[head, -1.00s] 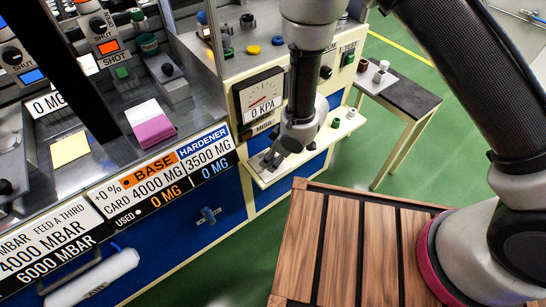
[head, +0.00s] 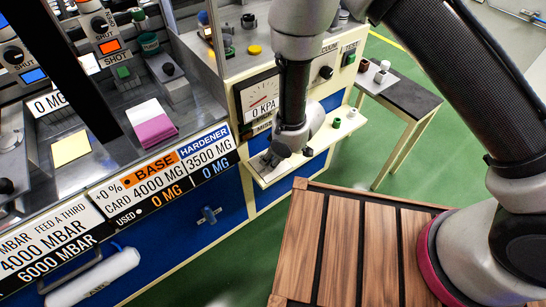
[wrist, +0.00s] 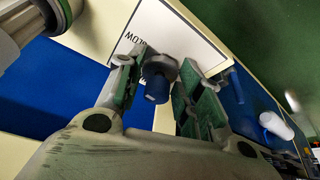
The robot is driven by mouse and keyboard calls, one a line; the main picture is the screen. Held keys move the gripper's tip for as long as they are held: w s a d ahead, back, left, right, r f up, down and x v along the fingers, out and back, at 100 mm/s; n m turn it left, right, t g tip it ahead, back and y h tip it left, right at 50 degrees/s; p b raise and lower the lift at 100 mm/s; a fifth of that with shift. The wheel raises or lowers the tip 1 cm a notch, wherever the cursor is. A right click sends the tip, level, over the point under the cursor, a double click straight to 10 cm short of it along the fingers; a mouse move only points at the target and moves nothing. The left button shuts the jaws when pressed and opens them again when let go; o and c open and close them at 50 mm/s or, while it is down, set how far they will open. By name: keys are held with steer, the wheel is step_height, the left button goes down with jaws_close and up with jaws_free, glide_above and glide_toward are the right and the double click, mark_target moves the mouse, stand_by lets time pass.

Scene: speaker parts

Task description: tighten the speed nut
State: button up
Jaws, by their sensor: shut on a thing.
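My gripper (wrist: 160,76) shows in the wrist view with its two green-padded fingers on either side of a dark round part with a blue end (wrist: 157,88), which looks like the speed nut. It is shut on this part. Behind it is a white label plate (wrist: 190,45), whose letters end in "LOW". In the head view my gripper (head: 272,157) is low in front of the cream machine panel, at the left end of the narrow shelf. The nut is hidden there by the gripper and wrist.
The narrow cream shelf (head: 309,158) carries small green and white parts to the right. A gauge reading 0 KPA (head: 261,98) is just above the gripper. A small dark-topped table (head: 405,97) stands right. Open green floor lies between.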

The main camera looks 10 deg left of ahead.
steer(key=shift+m, duration=0.8)
steer(key=shift+t, duration=0.3)
steer(key=o, duration=1)
steer(key=shift+o, duration=0.2)
steer(key=v, duration=1.2)
steer(key=shift+a, duration=0.1)
